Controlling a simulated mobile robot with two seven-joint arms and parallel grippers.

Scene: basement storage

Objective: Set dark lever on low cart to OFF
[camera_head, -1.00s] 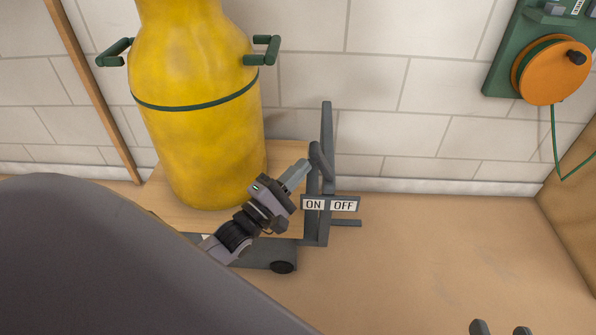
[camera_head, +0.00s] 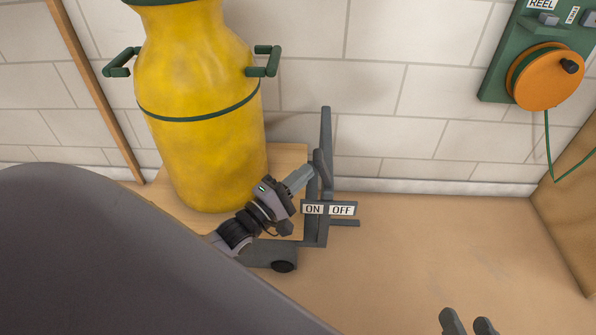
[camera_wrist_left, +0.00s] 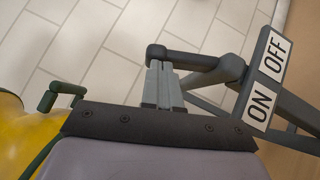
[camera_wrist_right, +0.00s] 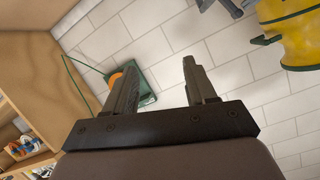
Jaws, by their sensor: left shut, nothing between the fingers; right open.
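The dark lever (camera_head: 321,168) is a short grey bar on the upright frame of the low cart (camera_head: 270,255). It also shows in the left wrist view (camera_wrist_left: 195,61), with its rounded end in front of my fingers. A sign (camera_head: 328,208) below the lever reads ON at left and OFF at right. My left gripper (camera_head: 306,170) is shut and empty, its fingertips on the lever's left side. In the left wrist view its fingertips (camera_wrist_left: 160,70) are close against the lever; contact is unclear. My right gripper (camera_head: 468,317) is open and empty at the lower right.
A yellow tank (camera_head: 205,120) with green handles stands on the cart, close to my left gripper. An orange reel on a green panel (camera_head: 495,75) hangs on the tiled wall at right. The floor (camera_head: 430,240) right of the cart is clear.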

